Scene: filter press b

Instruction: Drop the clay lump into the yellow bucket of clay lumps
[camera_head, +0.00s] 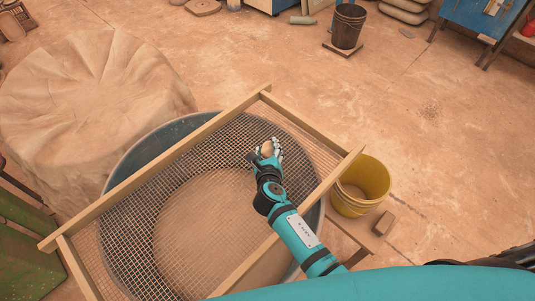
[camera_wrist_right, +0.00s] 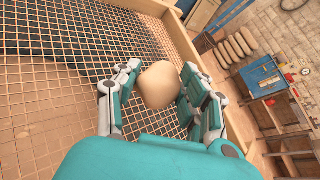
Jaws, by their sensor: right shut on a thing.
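My right gripper (camera_head: 267,152) is shut on a tan clay lump (camera_head: 267,148) above the mesh of the wooden-framed sieve. In the right wrist view the clay lump (camera_wrist_right: 159,85) sits between the two fingers of the right gripper (camera_wrist_right: 157,88), with the mesh behind it. The yellow bucket (camera_head: 358,186) stands on the floor to the right of the sieve, to the right of and nearer than my right gripper. Part of its inside shows, and the sieve frame's corner overlaps its rim. My left gripper is not in view.
The wooden sieve frame (camera_head: 150,177) lies across a large round tub (camera_head: 120,165). A brown block (camera_head: 384,223) lies beside the yellow bucket. A cloth-covered mound (camera_head: 90,90) is at the left. A dark bucket (camera_head: 348,27) stands at the back. The floor at right is mostly clear.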

